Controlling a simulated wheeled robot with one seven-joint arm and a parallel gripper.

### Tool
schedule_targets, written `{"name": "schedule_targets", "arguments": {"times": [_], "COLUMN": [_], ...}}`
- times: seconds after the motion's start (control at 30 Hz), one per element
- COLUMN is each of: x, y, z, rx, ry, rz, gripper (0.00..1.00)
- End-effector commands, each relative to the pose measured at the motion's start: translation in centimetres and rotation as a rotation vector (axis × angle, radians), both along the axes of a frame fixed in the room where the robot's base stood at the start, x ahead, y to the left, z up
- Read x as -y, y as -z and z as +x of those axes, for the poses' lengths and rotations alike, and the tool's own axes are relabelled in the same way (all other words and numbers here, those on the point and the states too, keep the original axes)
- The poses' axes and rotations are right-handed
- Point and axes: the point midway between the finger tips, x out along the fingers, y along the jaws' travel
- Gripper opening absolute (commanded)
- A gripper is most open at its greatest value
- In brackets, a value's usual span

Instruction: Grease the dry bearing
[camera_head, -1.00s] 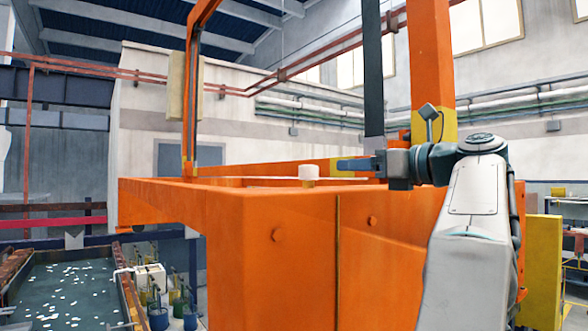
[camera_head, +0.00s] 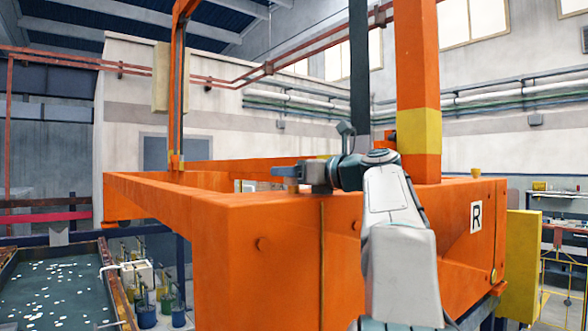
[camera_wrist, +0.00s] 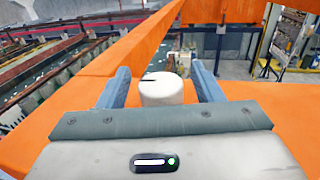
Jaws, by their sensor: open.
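A white, round-topped cylinder (camera_wrist: 161,90) with a dark mark on top stands at the orange frame in the wrist view. My gripper (camera_wrist: 160,68) is open, with one blue-grey finger on each side of the cylinder; I cannot tell whether they touch it. In the head view my gripper (camera_head: 274,171) is level, just above the orange frame's (camera_head: 260,215) top edge, and I cannot make out the cylinder there.
A plate marked R (camera_head: 476,216) is on the frame's right face. A small yellow cup (camera_head: 476,172) shows above its far right edge. A yellow panel (camera_head: 523,265) stands at right. Left are a liquid tank (camera_head: 55,290) and several coloured pots (camera_head: 147,316).

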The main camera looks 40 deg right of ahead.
Motion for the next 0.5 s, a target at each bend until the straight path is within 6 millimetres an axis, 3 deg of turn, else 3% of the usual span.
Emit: {"name": "schedule_targets", "arguments": {"times": [0.23, 0.37, 0.4, 0.5], "x": [0.00, 0.01, 0.00, 0.01], "y": [0.04, 0.04, 0.04, 0.03], "z": [0.05, 0.03, 0.03, 0.02], "rx": [0.000, 0.000, 0.000, 0.000], "ry": [0.000, 0.000, 0.000, 0.001], "rz": [0.000, 0.000, 0.000, 0.000], "gripper": [0.57, 0.21, 0.16, 0.16]}}
